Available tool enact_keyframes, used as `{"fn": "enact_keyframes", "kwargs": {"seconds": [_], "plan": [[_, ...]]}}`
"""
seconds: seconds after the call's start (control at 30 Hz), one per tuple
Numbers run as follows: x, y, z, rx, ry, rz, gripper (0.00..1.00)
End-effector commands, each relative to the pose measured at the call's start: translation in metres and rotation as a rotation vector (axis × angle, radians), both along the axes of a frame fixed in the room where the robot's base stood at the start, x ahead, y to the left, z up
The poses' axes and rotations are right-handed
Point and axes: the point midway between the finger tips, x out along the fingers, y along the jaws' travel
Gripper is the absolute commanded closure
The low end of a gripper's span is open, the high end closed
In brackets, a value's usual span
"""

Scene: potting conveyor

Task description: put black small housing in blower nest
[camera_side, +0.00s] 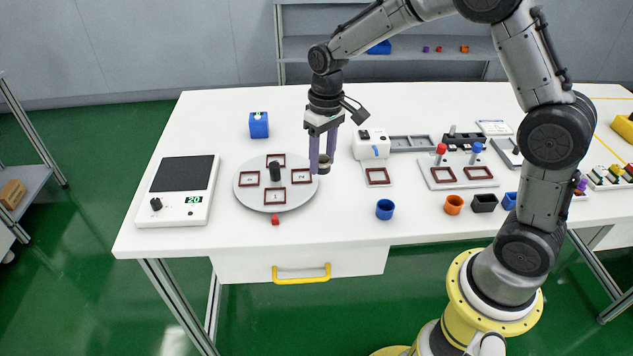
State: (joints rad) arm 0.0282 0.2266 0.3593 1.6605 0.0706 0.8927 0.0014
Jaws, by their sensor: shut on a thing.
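My gripper (322,160), with purple fingers, points down just right of the round turntable. It is shut on a small dark housing (324,168), which looks round with a paler lower part; the fingers hide some of it. I take it to be the black small housing. The blower (371,144) is a white box with a blue mark, right of my gripper. Its nest (377,184), a dark red square frame on a white plate, lies in front of it and looks empty. The held housing is left of this nest, apart from it.
The white turntable (276,205) carries several square nests and a dark centre knob. A scale (181,187) stands left, a blue block (259,125) behind.

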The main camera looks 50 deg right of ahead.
Motion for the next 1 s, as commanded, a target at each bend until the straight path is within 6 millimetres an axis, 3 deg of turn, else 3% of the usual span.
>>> {"fn": "enact_keyframes", "kwargs": {"seconds": [0.33,0.6,0.77,1.0], "plan": [[0.000,0.000,0.000,-0.001,0.000,0.065,1.00],[-0.006,-0.002,0.001,-0.004,0.000,-0.167,1.00],[-0.012,-0.039,0.010,-0.005,0.000,-0.466,1.00],[-0.038,-0.130,0.028,-0.005,0.002,-0.976,1.00]]}}
